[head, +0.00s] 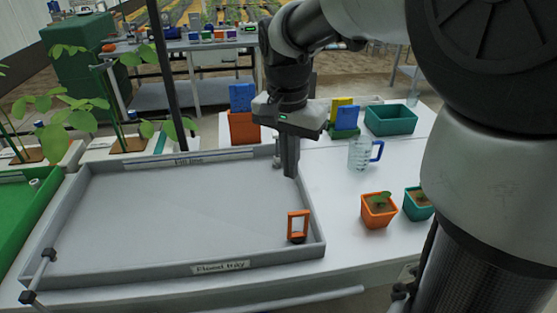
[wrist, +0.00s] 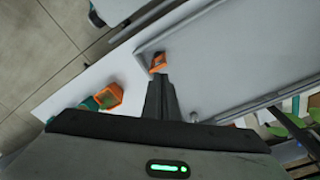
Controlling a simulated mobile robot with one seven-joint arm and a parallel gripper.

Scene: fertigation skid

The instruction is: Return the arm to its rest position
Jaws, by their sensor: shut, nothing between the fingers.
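My gripper (head: 290,172) points down over the right wall of the grey flood tray (head: 205,265), near its far right corner. Its fingers are together with nothing between them; they also show shut in the wrist view (wrist: 163,82). My arm reaches in from the upper right of the head view. An orange stamp-like piece with an open handle (head: 298,228) stands inside the tray at its near right corner. It also shows just beyond the fingertips in the wrist view (wrist: 157,62). I cannot tell the exact height of the fingertips above the tray wall.
To the right stand an orange pot (head: 378,212) with a seedling, a teal pot (head: 418,205) and a clear jug (head: 360,154) with a blue handle. Behind are a teal bin (head: 391,120) and an orange holder (head: 243,128). Leafy plants stand left. Most of the tray floor is bare.

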